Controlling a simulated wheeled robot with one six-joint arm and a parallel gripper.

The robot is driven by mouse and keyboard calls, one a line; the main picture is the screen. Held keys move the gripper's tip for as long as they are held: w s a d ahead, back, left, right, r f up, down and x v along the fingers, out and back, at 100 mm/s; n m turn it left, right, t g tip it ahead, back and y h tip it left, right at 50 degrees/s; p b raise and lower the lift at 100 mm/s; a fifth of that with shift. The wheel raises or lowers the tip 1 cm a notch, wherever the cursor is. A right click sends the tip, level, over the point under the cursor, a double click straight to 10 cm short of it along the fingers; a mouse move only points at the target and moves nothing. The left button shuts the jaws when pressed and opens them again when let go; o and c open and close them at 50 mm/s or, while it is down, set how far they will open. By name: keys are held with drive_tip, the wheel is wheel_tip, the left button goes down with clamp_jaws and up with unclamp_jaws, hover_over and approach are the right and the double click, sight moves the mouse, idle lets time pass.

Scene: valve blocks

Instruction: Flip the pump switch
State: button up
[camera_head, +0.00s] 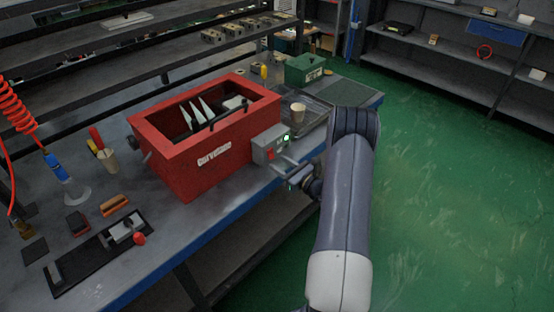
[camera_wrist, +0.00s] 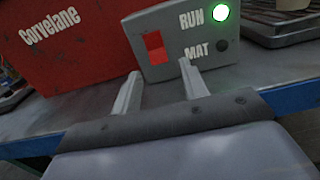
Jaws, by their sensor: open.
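The grey control box (camera_head: 263,144) is at the right end of the red Corvelane tank (camera_head: 200,165). Its red switch (camera_head: 271,155) faces the front; it also shows in the wrist view (camera_wrist: 155,47), left of the RUN and MAT labels. The RUN lamp (camera_wrist: 220,12) glows green and the MAT lamp (camera_wrist: 222,45) is dark. My gripper (camera_wrist: 161,88) is open and empty, just in front of and below the box face. Its two fingers stand either side of the switch in the picture. I cannot tell whether the right fingertip touches the box.
The tank stands on a workbench with a blue front edge (camera_wrist: 290,98). A tan cup (camera_head: 298,113) on a tray and a green box (camera_head: 304,68) are behind the control box. A fixture with a red knob (camera_head: 140,239) lies at the front left. Green floor is clear to the right.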

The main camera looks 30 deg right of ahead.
sight(271, 154)
drive_tip(key=shift+x, duration=1.1)
clamp_jaws()
